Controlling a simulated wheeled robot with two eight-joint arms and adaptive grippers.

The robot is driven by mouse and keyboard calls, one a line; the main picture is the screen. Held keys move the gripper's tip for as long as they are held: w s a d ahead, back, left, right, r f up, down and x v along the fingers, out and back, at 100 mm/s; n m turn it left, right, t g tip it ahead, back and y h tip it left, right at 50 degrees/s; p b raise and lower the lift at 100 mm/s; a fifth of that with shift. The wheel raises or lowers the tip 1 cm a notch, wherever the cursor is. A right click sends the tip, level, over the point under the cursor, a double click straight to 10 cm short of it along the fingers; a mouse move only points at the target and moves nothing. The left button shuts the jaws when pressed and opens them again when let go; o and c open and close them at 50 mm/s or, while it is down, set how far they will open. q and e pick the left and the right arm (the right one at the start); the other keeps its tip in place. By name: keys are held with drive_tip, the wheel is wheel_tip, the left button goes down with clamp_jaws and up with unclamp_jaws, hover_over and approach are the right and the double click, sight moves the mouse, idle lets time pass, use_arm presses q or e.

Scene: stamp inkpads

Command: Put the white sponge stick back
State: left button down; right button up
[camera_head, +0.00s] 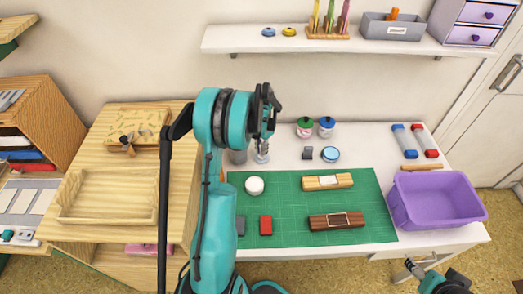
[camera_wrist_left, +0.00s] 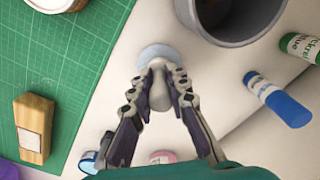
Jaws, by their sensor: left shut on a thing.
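My left gripper (camera_head: 266,128) is at the back left of the white table, beyond the green mat. In the left wrist view its fingers (camera_wrist_left: 160,88) are shut on the white sponge stick (camera_wrist_left: 158,68). The stick has a pale grey-white knob and a round, light blue-white end. In the head view its lower part (camera_head: 262,154) shows below my fingers. A grey cup (camera_head: 238,156) stands just beside it, partly hidden by my arm. I cannot tell whether the stick touches the table. My right gripper (camera_head: 413,268) is low at the right; its jaw state is unclear.
Two small jars (camera_head: 305,128) stand behind. A purple bin (camera_head: 436,200) is at the right.

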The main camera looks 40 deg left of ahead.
use_arm(q)
drive_tip(key=shift+f, duration=0.1)
drive_tip(key=c, duration=1.5)
unclamp_jaws()
drive_tip(key=shift+o, duration=0.2)
